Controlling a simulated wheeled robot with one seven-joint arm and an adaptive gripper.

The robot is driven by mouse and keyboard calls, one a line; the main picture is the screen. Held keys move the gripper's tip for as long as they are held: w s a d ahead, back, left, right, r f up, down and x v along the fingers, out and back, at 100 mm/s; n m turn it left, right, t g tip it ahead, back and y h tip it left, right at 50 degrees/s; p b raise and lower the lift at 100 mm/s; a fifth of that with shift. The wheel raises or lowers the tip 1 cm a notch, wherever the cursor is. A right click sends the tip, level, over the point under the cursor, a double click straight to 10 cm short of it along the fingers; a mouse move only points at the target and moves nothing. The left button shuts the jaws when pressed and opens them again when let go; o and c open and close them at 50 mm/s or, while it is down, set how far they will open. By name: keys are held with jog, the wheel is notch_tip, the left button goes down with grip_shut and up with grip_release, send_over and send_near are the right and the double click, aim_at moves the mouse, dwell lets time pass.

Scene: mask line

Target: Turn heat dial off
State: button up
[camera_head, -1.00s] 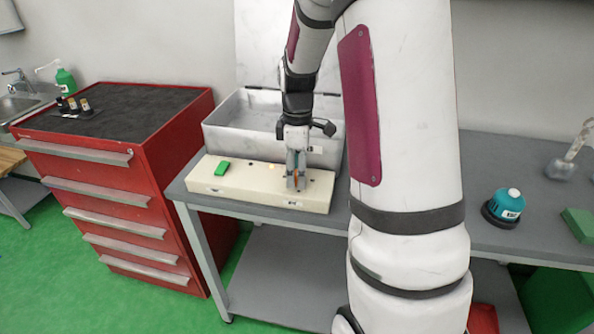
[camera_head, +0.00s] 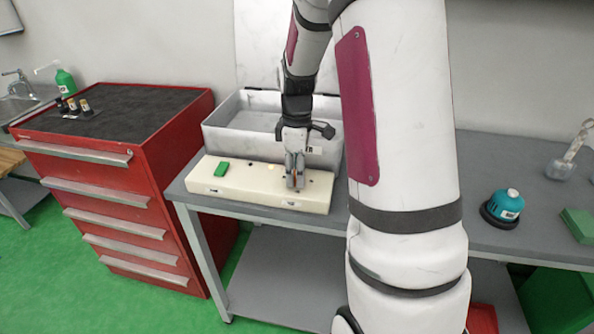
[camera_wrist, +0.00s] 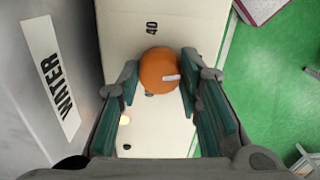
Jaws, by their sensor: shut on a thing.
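The heat dial is a round orange knob (camera_wrist: 160,70) with a white pointer mark, on the cream control panel (camera_wrist: 115,40) in the wrist view. The number 40 is printed beside it. My gripper (camera_wrist: 163,88) is shut on the orange dial, one green-padded finger on each side. In the head view my gripper (camera_head: 294,182) points down at the right part of the cream panel (camera_head: 245,190), and its fingers hide most of the dial there.
A grey metal tank (camera_head: 225,133) with an open lid stands right behind the panel; its WATER label (camera_wrist: 55,80) shows in the wrist view. A red drawer cabinet (camera_head: 165,150) is to the left. A teal-capped item (camera_head: 507,205) stands on the grey bench to the right.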

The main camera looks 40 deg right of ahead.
jog(key=m+p, duration=0.1)
jog(key=m, duration=0.4)
jog(key=shift+m, duration=0.4)
jog(key=m, duration=0.6)
jog(key=shift+p, duration=0.35)
jog(key=m, duration=0.5)
jog(key=shift+m+p, duration=0.35)
jog(key=shift+m, duration=0.05)
jog(key=m+p, duration=0.1)
jog(key=m, duration=0.4)
jog(key=shift+m, duration=0.3)
jog(key=o, duration=1.2)
jog(key=shift+c, duration=0.2)
